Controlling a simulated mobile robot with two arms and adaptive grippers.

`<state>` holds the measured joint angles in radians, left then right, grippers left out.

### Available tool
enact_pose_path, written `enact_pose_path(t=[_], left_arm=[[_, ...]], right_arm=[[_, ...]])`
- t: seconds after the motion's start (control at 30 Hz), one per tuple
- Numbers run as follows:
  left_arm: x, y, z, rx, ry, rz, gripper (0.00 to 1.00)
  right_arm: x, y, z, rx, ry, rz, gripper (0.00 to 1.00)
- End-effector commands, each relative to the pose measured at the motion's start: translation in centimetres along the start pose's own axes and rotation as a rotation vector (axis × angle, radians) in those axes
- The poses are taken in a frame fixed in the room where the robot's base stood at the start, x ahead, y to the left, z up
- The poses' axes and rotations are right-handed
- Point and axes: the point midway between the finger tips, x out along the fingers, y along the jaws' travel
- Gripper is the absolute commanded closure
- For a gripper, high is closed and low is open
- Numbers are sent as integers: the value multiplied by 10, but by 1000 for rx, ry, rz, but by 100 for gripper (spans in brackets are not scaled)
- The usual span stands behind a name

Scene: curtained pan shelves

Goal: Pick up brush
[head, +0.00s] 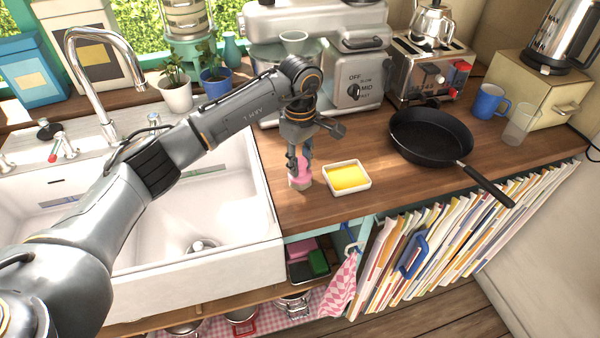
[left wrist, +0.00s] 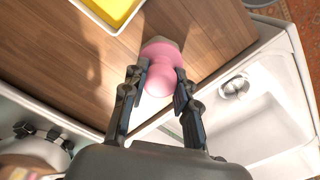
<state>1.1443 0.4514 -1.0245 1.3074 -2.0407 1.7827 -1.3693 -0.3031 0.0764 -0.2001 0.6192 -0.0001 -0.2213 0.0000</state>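The brush, a pink thing with a round knob, stands on the wooden counter just right of the sink; its pink part shows in the head view (head: 301,182) below my left gripper (head: 304,155). In the left wrist view the pink knob of the brush (left wrist: 160,80) lies between the two fingertips of my left gripper (left wrist: 162,76). The fingers are very close to both sides of the knob; I cannot tell whether they press on it. The lower part of the brush is mostly hidden in the wrist view. My right gripper is not in view.
A white square dish with yellow content (head: 348,178) sits close to the right of the brush. A white sink (head: 190,215) lies to the left. A black frying pan (head: 430,138) is further right, its handle over the counter's front edge. A mixer (head: 330,70) stands behind.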

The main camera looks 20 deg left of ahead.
Motion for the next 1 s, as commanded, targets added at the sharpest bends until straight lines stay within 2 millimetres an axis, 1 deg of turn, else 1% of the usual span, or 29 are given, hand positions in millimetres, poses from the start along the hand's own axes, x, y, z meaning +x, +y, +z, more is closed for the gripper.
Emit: enact_pose_path(t=[0.37,0.47,0.57,0.6,0.87,0.9,1.0], left_arm=[[-2,0,0,0,1,1,100],[-9,1,0,1,1,2,100],[-21,1,-1,0,2,5,100],[-28,1,-1,-1,4,6,100],[-90,-3,52,6,3,6,100],[-93,-4,64,7,3,4,100],[-105,-6,88,7,3,4,100]], right_arm=[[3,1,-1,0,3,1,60],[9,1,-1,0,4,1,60],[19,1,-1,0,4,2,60],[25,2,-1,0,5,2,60],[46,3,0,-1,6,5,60],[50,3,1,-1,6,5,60],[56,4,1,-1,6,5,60]])
